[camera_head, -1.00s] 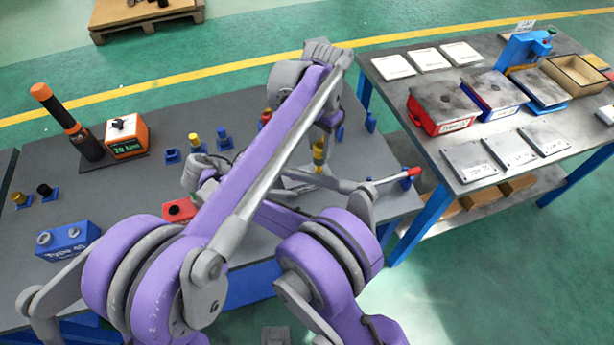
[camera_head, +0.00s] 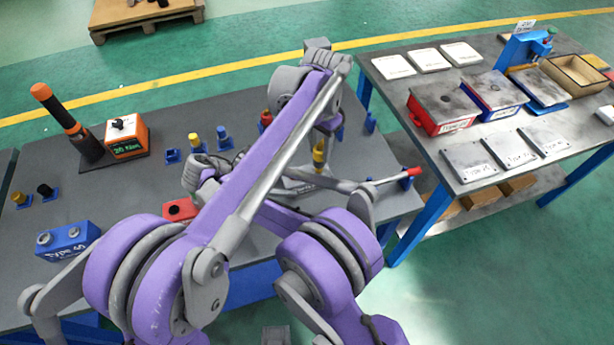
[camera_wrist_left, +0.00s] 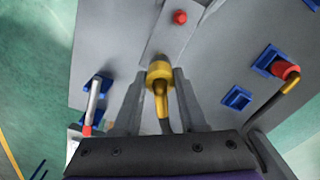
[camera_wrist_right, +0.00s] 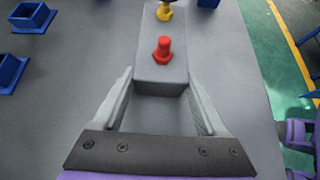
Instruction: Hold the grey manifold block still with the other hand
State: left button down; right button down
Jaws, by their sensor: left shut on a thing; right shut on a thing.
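The grey manifold block (camera_wrist_right: 147,55) carries a red plug (camera_wrist_right: 162,50) and a yellow fitting (camera_wrist_right: 165,12) on its top. It lies on the bench and is mostly hidden by my arms in the head view. My right gripper (camera_wrist_right: 160,80) is shut on the near end of the block, fingers on its two sides. My left gripper (camera_wrist_left: 160,85) is shut on the yellow fitting, which has a bent golden stem; the fitting also shows in the head view (camera_head: 319,153). The red plug shows beyond it in the left wrist view (camera_wrist_left: 180,17).
A silver rod with a red tip (camera_head: 412,171) lies right of the block. Blue holders (camera_wrist_left: 237,98) stand around it, one with a red fitting (camera_wrist_left: 286,69). An orange display box (camera_head: 126,137) and a blue box (camera_head: 68,241) are at the left. A second table (camera_head: 440,150) stands right.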

aim_at(320, 143)
pick_arm(q)
jog(key=shift+f, duration=0.95)
jog(key=shift+c, duration=1.9)
grip_release()
jog(key=shift+r, duration=0.1)
jog(key=shift+r, duration=2.45)
jog(key=shift+r, duration=0.15)
notch_tip(320, 143, up, 12)
pick_arm(e)
grip_release()
